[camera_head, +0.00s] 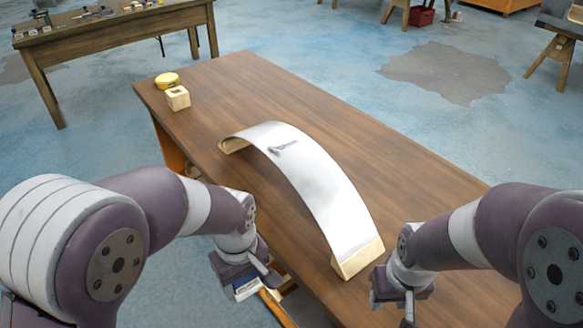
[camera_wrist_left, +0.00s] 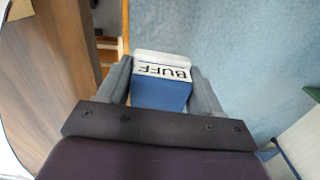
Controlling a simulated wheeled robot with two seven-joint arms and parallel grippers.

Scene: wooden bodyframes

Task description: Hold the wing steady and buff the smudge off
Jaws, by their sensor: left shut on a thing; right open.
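The wing (camera_head: 318,190) is a white, arched panel resting on wooden end supports on the brown table. A dark mark (camera_head: 284,147) shows near its far end, and a fainter grey smudge (camera_head: 325,183) lies near its middle. My left gripper (camera_head: 250,284) is beyond the table's left edge, apart from the wing. It is shut on a blue and white block marked BUFF, seen clearly in the left wrist view (camera_wrist_left: 161,88). My right gripper (camera_head: 406,304) is open beside the wing's near end support (camera_head: 359,258); its fingertips are partly cut off by the frame.
A yellow round tin (camera_head: 167,79) and a small wooden block with a hole (camera_head: 178,98) stand at the table's far left corner. The tabletop (camera_head: 390,170) right of the wing is clear. Another workbench (camera_head: 110,37) with tools stands at the back left.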

